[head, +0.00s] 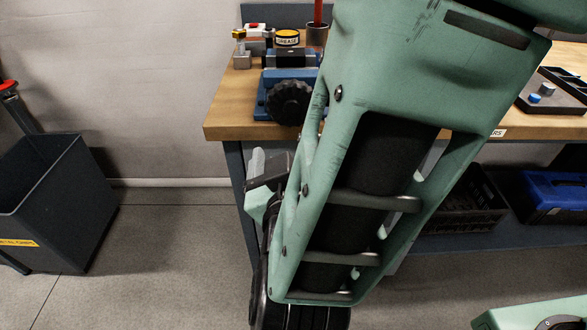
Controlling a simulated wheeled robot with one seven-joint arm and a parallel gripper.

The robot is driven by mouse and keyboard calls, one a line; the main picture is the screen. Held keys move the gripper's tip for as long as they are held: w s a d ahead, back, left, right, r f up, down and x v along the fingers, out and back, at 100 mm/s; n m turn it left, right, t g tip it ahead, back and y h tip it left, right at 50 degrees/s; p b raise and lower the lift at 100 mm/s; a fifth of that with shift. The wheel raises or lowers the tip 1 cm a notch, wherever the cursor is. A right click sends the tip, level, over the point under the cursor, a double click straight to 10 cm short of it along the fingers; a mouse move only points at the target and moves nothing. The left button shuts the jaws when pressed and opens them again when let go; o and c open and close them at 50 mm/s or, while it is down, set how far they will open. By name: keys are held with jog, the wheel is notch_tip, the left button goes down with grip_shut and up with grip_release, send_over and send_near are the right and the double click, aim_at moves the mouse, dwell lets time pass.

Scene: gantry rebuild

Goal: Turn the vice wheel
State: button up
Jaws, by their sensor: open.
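The vice (272,78) is blue and stands on the left end of the wooden workbench, near its front edge. Its black, knobbed vice wheel (290,102) faces me. My green arm hangs across the middle of the head view, and its edge passes close to the right of the wheel in the picture. Part of my far arm shows below the bench edge, left of the big link. I cannot make out my gripper's fingers; the arm hides that region. No contact with the wheel is visible.
The workbench (232,108) carries a grease tin (287,38), a dark cup (317,35) and a black tray (565,92) at right. A dark bin (75,215) stands on the floor at left. A blue case (555,197) and a black crate (465,215) sit underneath.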

jog(key=s, duration=0.6)
jog(key=shift+s, duration=0.4)
jog(key=shift+a, duration=0.15)
jog(key=w+a+g+y+p, duration=0.4)
jog(key=a+g+y, duration=0.1)
jog(key=g, duration=0.1)
jog(key=s+d+r+n+g+h+p, duration=0.1)
jog(key=s+d+r+g+h+p, duration=0.1)
jog(key=d+g, duration=0.4)
jog(key=s+d+r+n+g+h+p, duration=0.1)
jog(key=s+d+r+g+p, duration=0.3)
jog(key=d, duration=0.7)
jog(key=s+g+p, duration=0.1)
jog(key=s+g, duration=0.1)
jog(key=s, duration=0.1)
jog(key=shift+s+d+h, duration=0.25)
jog(key=shift+d+h, duration=0.05)
jog(key=shift+h, duration=0.1)
jog(key=shift+r, duration=0.1)
